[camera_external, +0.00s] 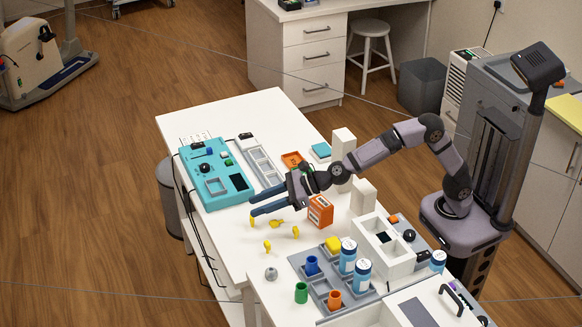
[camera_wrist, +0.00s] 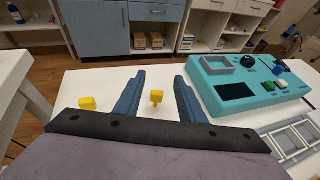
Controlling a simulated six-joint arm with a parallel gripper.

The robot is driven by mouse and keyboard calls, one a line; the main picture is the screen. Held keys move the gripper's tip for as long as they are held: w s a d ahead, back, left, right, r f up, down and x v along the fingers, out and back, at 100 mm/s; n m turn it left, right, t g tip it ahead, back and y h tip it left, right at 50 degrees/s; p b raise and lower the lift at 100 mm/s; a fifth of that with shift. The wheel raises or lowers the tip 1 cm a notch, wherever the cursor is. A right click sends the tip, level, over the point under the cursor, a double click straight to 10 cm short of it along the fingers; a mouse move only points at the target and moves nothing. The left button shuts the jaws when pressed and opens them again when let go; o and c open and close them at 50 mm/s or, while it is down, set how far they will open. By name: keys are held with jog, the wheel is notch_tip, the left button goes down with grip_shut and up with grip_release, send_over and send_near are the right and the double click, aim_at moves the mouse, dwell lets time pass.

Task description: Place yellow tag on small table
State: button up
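Several small yellow tags stand or lie on the white table, just beyond and below my gripper (camera_external: 254,206). One yellow tag (camera_external: 252,221) is near the fingertips and another (camera_external: 295,232) is further right. In the wrist view my gripper (camera_wrist: 160,77) has its two blue fingers spread wide with nothing held. One yellow tag (camera_wrist: 157,97) shows between the fingers, upright on the white surface, apart from both. Another yellow tag (camera_wrist: 87,103) lies left of the left finger. The white table (camera_external: 215,238) bears the tags; I cannot tell which surface is the small table.
A teal panel (camera_external: 235,186) sits left of my gripper. An orange box (camera_external: 320,209) is close beside my gripper. White blocks (camera_external: 343,147) stand behind. A grey tray (camera_external: 307,283) with cups and blue-white bottles (camera_external: 362,274) is at the front. The table's left front edge is mostly clear.

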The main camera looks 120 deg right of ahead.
jog(key=shift+r+p, duration=0.85)
jog(key=shift+r, duration=0.65)
jog(key=shift+o, duration=0.6)
